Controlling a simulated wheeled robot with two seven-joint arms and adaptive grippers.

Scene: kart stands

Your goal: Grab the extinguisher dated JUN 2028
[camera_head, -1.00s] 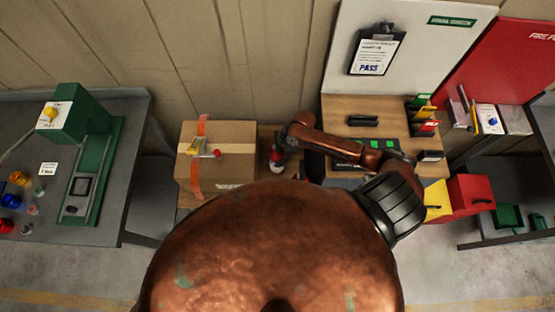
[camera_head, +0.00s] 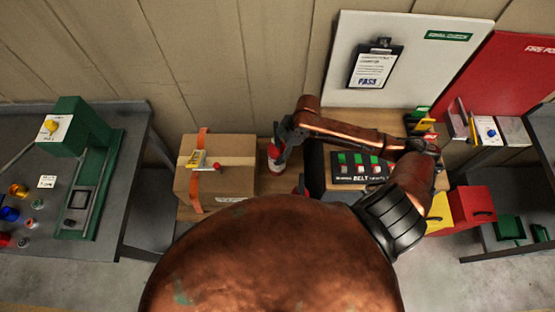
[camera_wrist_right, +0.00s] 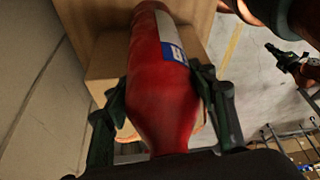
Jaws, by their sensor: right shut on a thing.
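A red extinguisher (camera_head: 275,157) with a pale label shows beside the cardboard box in the head view. In the right wrist view the same red bottle (camera_wrist_right: 160,95) fills the middle, with a white and blue label on its side. My right gripper (camera_wrist_right: 162,82) has its dark fingers on both sides of the bottle and is shut on it. In the head view this gripper (camera_head: 279,142) is at the extinguisher's upper end. The label's date cannot be read. My left gripper is not in view.
A cardboard box (camera_head: 230,180) with orange straps stands just left of the extinguisher. A panel with green and red buttons (camera_head: 358,168) lies to the right. A clipboard (camera_head: 375,66) hangs on the white board. A grey bench with a green machine (camera_head: 95,165) stands at left.

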